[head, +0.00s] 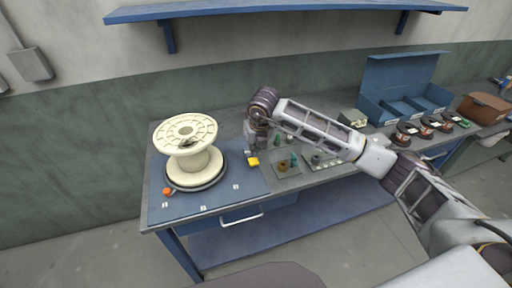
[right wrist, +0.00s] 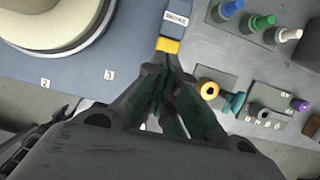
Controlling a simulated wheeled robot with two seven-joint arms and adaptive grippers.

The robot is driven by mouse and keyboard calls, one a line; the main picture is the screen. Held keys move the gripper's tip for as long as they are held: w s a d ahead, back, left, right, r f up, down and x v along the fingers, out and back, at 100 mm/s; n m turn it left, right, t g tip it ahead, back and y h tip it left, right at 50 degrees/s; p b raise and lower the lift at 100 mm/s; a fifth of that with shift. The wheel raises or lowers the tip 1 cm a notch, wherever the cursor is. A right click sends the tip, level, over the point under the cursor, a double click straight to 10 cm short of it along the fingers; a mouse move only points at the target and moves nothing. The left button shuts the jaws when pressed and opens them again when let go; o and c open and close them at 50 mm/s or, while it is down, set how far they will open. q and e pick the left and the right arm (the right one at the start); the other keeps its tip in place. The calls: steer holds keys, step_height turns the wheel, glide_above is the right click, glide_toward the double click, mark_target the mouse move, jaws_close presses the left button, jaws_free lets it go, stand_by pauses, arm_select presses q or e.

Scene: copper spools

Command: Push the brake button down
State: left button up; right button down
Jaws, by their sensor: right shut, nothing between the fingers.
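A small yellow block (head: 253,161), which looks like the brake button, sits at the right part of the blue mat. In the right wrist view the yellow block (right wrist: 168,46) adjoins a blue-grey box (right wrist: 174,22) with a white label whose lettering I cannot read surely. My right gripper (head: 251,153) points down right at the yellow block, shut and empty. In the right wrist view its closed fingertips (right wrist: 171,60) are just short of the yellow block; I cannot tell whether they touch it. My left gripper is not in view.
A large cream spool (head: 190,160) stands on a round base left of the gripper. An orange knob (head: 167,191) is at the mat's left edge. A yellow ring (right wrist: 208,90) and coloured pegs lie right of the gripper. A blue shelf (head: 280,12) hangs above.

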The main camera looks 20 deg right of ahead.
steer(key=shift+w+d+r, duration=0.1)
steer(key=shift+d, duration=0.3)
